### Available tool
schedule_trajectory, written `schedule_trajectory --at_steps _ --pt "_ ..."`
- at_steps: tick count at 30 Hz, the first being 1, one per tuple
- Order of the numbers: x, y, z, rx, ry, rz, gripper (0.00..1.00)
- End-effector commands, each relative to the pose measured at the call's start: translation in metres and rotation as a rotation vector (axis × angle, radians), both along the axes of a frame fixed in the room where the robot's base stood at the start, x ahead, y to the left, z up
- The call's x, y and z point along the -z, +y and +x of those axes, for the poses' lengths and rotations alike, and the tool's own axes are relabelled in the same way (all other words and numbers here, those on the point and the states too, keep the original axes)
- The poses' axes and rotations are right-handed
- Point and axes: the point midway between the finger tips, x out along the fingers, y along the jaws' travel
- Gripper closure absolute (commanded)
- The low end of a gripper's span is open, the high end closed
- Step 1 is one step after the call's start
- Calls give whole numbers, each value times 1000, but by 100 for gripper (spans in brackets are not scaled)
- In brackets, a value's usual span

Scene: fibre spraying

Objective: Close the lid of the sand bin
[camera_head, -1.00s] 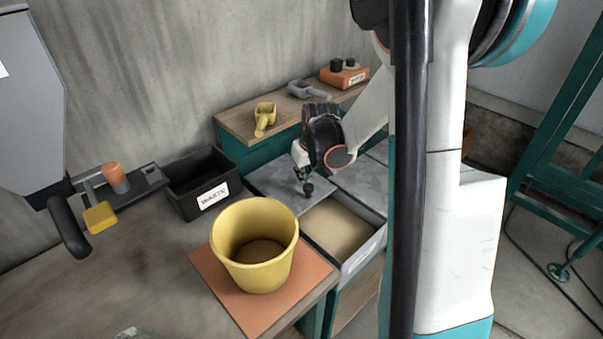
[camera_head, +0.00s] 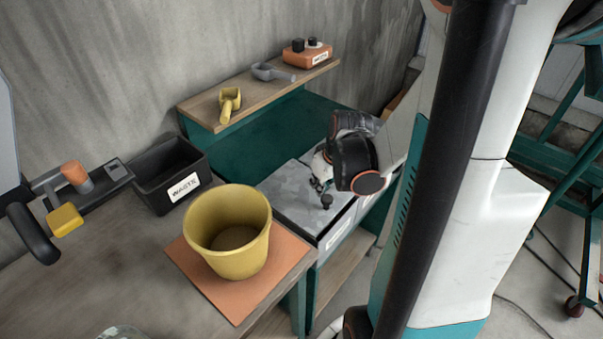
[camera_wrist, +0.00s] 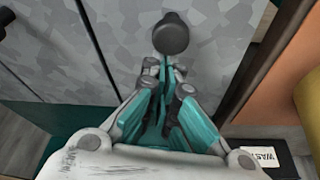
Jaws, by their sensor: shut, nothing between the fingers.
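The sand bin's grey mottled metal lid (camera_head: 290,205) lies flat over the bin in the head view, and no sand shows. Its dark round knob (camera_head: 326,202) stands near the front edge. My gripper (camera_head: 321,184) is just behind the knob, pointing down at the lid. In the wrist view the knob (camera_wrist: 172,34) is just beyond my shut, empty fingertips (camera_wrist: 165,66), which seem close to or against it; contact is unclear. The grey lid (camera_wrist: 215,75) fills much of that view. The bin's label (camera_head: 339,238) is on its front.
A yellow bucket (camera_head: 229,255) stands on an orange mat (camera_head: 287,268) left of the bin. A black waste box (camera_head: 150,188) is behind it. A wooden shelf (camera_head: 208,115) behind holds a yellow scoop (camera_head: 229,105), a grey scoop (camera_head: 272,73) and an orange block (camera_head: 306,58).

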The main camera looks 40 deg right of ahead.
Motion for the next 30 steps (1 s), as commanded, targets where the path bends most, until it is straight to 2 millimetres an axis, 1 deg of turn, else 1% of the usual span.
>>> schedule_trajectory --at_steps 1,3,6,18,25,28,30 --pt "0 -2 -8 3 1 0 100" --pt "0 -3 -15 2 1 0 100" --pt "0 -4 -22 0 1 -1 100" --pt "1 -5 -27 0 7 -2 100" --pt "2 -5 -23 -1 9 -2 100" --pt "2 -5 -14 -1 7 -1 100" --pt "2 -6 -5 -3 4 -2 100"
